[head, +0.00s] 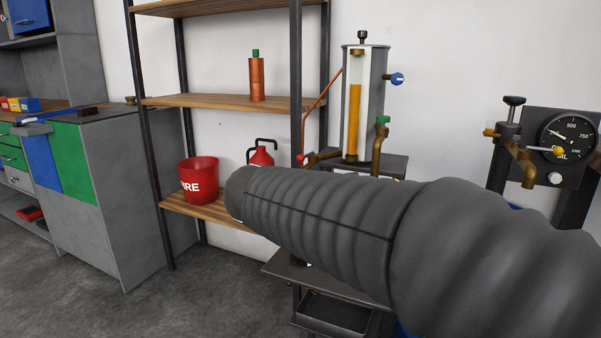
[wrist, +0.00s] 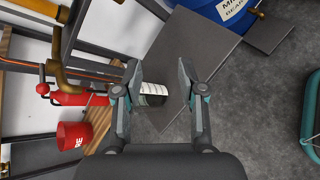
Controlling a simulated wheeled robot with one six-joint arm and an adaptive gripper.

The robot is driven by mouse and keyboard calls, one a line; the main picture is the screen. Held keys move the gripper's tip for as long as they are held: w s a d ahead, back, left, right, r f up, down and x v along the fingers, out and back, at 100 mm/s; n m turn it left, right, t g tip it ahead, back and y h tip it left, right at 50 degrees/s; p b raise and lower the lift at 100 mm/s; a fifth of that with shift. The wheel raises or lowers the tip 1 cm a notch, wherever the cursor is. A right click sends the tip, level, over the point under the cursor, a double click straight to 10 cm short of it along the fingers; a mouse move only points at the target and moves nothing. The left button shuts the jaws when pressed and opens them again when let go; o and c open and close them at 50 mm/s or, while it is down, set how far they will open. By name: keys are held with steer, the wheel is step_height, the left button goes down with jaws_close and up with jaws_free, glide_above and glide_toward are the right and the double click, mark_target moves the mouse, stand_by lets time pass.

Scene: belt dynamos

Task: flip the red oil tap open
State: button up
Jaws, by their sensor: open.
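The oil dispenser (head: 378,100) with an amber column stands on a dark stand in the head view. A small red knob (head: 300,158) sits at its lower left, beside a brass spout; this looks like the red tap. The red knob also shows at the left of the wrist view (wrist: 42,88), next to brass piping (wrist: 62,72). My gripper (wrist: 159,70) is open, with its fingertips well to the right of the red knob in the wrist view. A dark can with white bands (wrist: 153,93) shows between the fingers; contact cannot be told. My arm hides the gripper in the head view.
A green tap (head: 383,120) and a blue knob (head: 397,78) are on the dispenser's right. A red fire bucket (head: 199,180) and a red can (head: 261,157) stand on the left shelf. A gauge panel (head: 563,140) is at right. A blue drum (wrist: 225,12) shows in the wrist view.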

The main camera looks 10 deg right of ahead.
steer(key=w+a+r+n+t+h+b, duration=0.2)
steer(key=w+a+n+t, duration=0.15)
steer(key=w+a, duration=0.3)
steer(key=n+t+h, duration=0.2)
steer(key=n, duration=0.3)
glide_toward(299, 160)
steer(key=shift+m, duration=0.25)
steer(key=b+x, duration=0.1)
steer(key=x, duration=1.1)
steer(key=shift+w, duration=0.2)
steer(key=shift+y+b, duration=0.3)
jaws_close()
